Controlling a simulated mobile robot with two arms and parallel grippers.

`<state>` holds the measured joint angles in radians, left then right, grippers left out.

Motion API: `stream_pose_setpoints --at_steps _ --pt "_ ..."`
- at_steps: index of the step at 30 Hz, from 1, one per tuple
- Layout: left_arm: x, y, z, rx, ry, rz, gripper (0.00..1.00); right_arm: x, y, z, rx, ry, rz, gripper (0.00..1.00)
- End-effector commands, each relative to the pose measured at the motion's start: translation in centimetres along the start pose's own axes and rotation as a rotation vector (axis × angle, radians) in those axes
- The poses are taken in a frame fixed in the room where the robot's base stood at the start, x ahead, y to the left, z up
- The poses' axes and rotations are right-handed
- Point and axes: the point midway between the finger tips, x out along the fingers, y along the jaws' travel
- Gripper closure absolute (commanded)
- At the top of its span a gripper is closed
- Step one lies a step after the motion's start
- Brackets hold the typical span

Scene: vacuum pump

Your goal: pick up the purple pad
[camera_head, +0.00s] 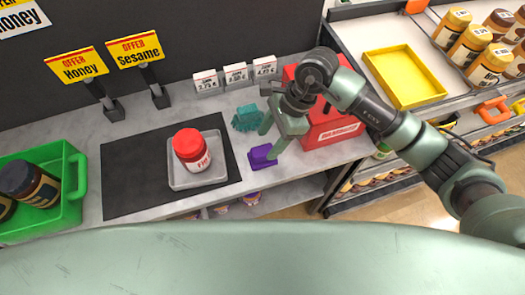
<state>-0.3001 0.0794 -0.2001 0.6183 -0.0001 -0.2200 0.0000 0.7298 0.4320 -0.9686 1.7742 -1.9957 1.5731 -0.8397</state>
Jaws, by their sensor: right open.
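The purple pad (260,162) lies on the grey counter, right of the black mat. My right gripper (269,143) is open and points down at it. One fingertip overlaps the pad's right part in the picture. The other finger shows above and behind the pad. I cannot tell whether the finger touches it. My left gripper is out of view.
A teal brush-like item (246,118) lies just behind the pad. A red box (335,127) stands close on the right. A grey tray (225,176) with a red-lidded jar (192,150) sits on the black mat (120,195). A green crate (73,213) is at left.

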Motion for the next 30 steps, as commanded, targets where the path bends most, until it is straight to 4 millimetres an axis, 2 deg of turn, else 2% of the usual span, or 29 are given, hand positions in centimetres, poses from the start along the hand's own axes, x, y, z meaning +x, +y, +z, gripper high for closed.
stream_pose_setpoints --at_steps 5,9,18,24,30 --pt "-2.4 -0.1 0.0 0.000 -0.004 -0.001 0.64 2.2 0.6 0.4 0.003 -0.004 0.005 0.44" --pt "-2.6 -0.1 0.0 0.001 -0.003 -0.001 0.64 4.2 0.5 0.3 0.002 -0.004 0.002 0.44" --pt "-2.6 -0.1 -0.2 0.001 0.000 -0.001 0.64 4.8 0.4 0.2 0.000 -0.003 -0.001 0.44" --pt "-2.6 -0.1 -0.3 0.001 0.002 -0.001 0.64 4.8 0.4 0.2 0.000 -0.003 -0.001 0.99" --pt "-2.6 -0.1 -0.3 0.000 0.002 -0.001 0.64 4.8 0.4 0.2 0.000 -0.004 -0.001 1.00"
